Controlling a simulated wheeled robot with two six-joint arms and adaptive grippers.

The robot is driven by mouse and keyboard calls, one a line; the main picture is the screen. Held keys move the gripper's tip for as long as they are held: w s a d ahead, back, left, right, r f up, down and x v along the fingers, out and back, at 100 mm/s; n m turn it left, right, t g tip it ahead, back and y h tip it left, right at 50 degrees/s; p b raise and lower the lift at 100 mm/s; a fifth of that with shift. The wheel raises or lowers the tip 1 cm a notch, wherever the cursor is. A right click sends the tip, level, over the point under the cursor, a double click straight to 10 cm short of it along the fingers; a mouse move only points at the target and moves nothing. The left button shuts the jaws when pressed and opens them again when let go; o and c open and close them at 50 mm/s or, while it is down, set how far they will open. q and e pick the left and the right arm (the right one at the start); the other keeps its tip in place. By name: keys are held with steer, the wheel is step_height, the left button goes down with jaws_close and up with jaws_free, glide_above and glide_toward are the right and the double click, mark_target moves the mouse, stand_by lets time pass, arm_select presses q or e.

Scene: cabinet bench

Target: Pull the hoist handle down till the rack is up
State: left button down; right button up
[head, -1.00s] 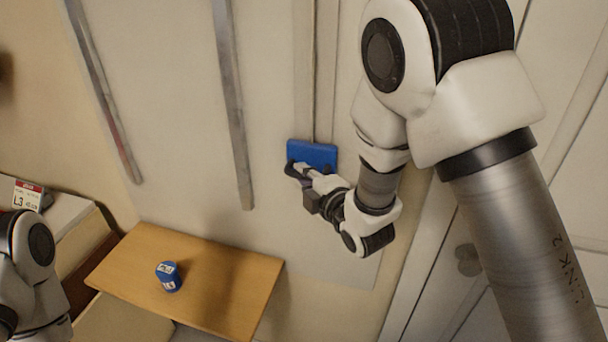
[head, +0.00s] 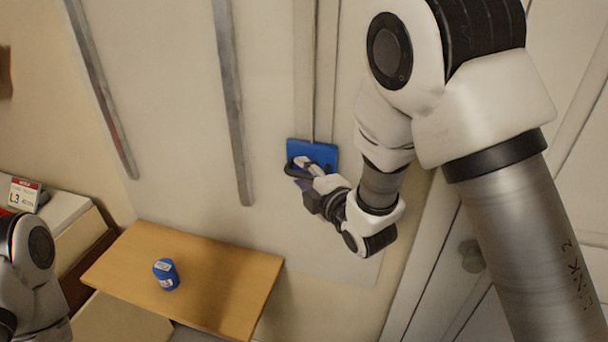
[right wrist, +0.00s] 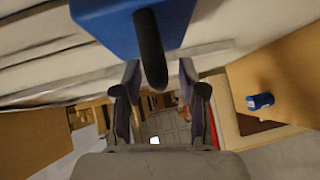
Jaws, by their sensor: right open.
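The hoist handle is a blue block (head: 322,151) on a thin rod in a vertical channel on the wall panel. A dark bar (right wrist: 149,48) sticks out from it in the right wrist view. My right gripper (head: 300,170) is at the block's lower left. In the right wrist view its open fingers (right wrist: 158,76) stand on either side of the bar's end, with gaps on both sides. A wooden board (head: 215,274), seemingly the rack, sits low at the panel's left, below two metal rails. My left arm shows at the left edge; its gripper is out of view.
A blue labelled can (head: 166,274) stands on the wooden board. A card marked L3 (head: 24,195) stands on a ledge at the far left. A door with a round knob (head: 471,256) is at the right, partly behind my right arm.

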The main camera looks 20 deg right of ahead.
steer(key=f+v, duration=0.1)
steer(key=v, duration=0.6)
steer(key=shift+r, duration=0.45)
steer(key=s+d+f+m+g+h+b, duration=0.15)
steer(key=s+f+g, duration=0.3)
steer(key=f, duration=1.05)
steer(key=s+d+f+m+g+h+b, duration=0.1)
steer(key=s+f+m+g+b, duration=0.3)
steer(key=f, duration=1)
steer(key=s+d+f+m+g, duration=0.1)
steer(key=s+f+m+g, duration=0.2)
steer(key=s+f+m, duration=0.3)
steer(key=s+d+f+m+g, duration=0.2)
steer(key=s+f+m+g, duration=0.2)
steer(key=s, duration=1)
step_height(320, 180, down, 3)
steer(key=m+h+p, duration=0.1)
steer(key=m, duration=0.3)
steer(key=shift+d, duration=0.25)
